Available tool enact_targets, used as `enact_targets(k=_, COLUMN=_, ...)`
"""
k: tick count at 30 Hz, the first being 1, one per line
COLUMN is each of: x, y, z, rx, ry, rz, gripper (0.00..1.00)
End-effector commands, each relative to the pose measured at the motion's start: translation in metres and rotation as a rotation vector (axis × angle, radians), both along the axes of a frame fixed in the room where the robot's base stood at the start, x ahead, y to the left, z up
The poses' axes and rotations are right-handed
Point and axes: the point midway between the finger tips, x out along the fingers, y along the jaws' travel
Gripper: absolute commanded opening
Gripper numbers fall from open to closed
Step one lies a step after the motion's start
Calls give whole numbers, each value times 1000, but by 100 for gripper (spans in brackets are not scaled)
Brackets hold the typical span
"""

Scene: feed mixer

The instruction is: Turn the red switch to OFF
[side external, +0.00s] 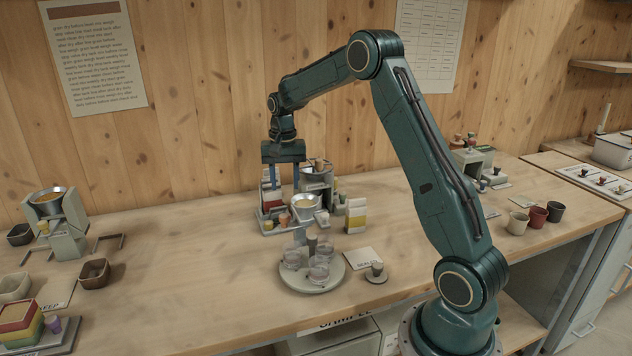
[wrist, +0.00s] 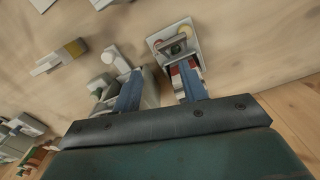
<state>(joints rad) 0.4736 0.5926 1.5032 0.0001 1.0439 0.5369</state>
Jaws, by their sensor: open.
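My gripper (side external: 284,187) points straight down with its two blue fingers apart and nothing between them. It is over the left part of a grey machine (side external: 318,178) and its tray of small coloured knobs. In the wrist view my gripper (wrist: 160,68) also shows spread fingers, one beside a grey housing and the other in front of a small red and white part (wrist: 178,80). I cannot tell whether that red part is the red switch. No ON or OFF marking is readable, and the fingers cover some of the machine.
A metal bowl (side external: 306,202) and a yellow-and-white box (side external: 356,215) stand close to the machine. A round tray of glasses (side external: 312,284) is in front. A second machine (side external: 58,218) stands left and cups (side external: 538,216) right.

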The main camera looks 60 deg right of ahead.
Motion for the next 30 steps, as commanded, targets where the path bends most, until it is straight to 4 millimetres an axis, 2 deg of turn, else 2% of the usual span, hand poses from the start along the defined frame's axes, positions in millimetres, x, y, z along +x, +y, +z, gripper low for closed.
enact_targets(k=3, x=0, y=0, z=20, rx=-1, ry=-3, rz=0, gripper=43)
enact_targets(k=9, x=0, y=0, z=40, rx=-1, ry=-1, rz=0, gripper=43)
enact_targets(k=25, x=0, y=1, z=47, rx=0, ry=0, rz=1, gripper=43)
enact_targets(k=30, x=-3, y=8, z=55, rx=-6, ry=-11, rz=24, gripper=43)
